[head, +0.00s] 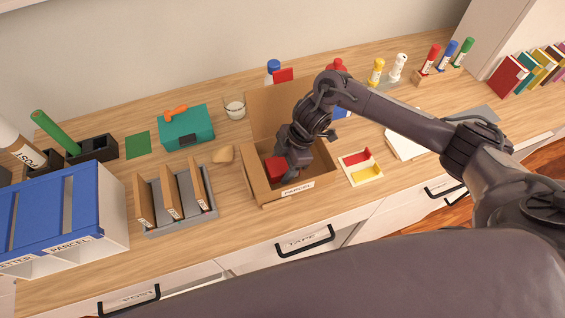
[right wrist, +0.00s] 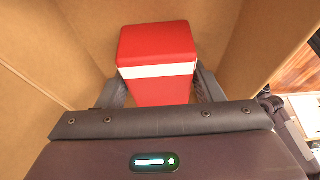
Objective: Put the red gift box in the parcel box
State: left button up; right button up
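The red gift box (head: 274,167) is inside the open brown parcel box (head: 262,190), whose front carries a PARCEL label. In the right wrist view, the red gift box (right wrist: 157,45) has a white band and cardboard walls around it. My right gripper (head: 287,172) reaches down into the parcel box. Its fingers lie against both sides of the gift box, seemingly shut on it. Whether the gift box touches the parcel box floor is hidden. My left gripper is not in view.
A red and yellow tray (head: 361,168) stands just right of the parcel box. A divider rack (head: 180,213), a teal box (head: 187,128) and a blue-topped sorter (head: 70,205) are to the left. Bottles and marker pens stand behind.

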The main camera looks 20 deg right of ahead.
jog(key=o, duration=0.3)
jog(key=shift+r, duration=0.15)
jog(key=b+v, duration=0.1)
jog(key=v, duration=0.6)
jog(key=shift+d+b, duration=0.15)
jog(key=shift+b, duration=0.25)
jog(key=v, duration=0.5)
jog(key=shift+p, duration=0.35)
